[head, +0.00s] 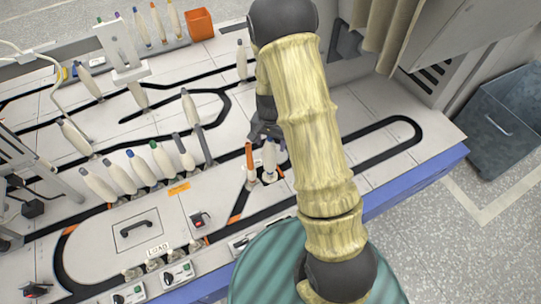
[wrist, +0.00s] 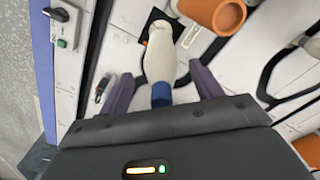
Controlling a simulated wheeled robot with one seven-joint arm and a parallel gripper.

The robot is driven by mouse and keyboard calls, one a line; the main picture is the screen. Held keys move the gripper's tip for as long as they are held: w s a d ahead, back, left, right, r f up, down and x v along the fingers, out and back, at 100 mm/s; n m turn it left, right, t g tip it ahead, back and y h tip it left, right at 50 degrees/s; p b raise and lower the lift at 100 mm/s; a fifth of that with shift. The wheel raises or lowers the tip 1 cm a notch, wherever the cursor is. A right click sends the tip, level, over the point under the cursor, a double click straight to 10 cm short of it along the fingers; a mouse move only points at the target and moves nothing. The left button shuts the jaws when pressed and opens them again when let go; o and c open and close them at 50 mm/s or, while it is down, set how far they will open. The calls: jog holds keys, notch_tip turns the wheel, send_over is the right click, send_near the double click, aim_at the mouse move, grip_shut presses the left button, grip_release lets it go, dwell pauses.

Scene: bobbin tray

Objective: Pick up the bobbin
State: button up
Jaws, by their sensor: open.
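A white bobbin with a blue tip (wrist: 159,62) shows in the wrist view between the two fingers of my gripper (wrist: 163,85). The fingers are open, with a gap visible on each side of it. In the head view a white bobbin (head: 269,161) stands upright on the track just below my gripper (head: 266,132). My gripper's far side is partly hidden by my arm in the head view.
Several white bobbins (head: 121,174) stand in a row at the left, with others farther back. A dark track (head: 340,165) loops over the pale table, whose front edge is blue (head: 405,192). The right end of the loop is clear.

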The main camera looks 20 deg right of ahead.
dwell(0.3)
jog(key=c, duration=1.4)
notch_tip(320, 180, up, 10)
jog(key=p, duration=0.4)
jog(key=shift+r, duration=0.1)
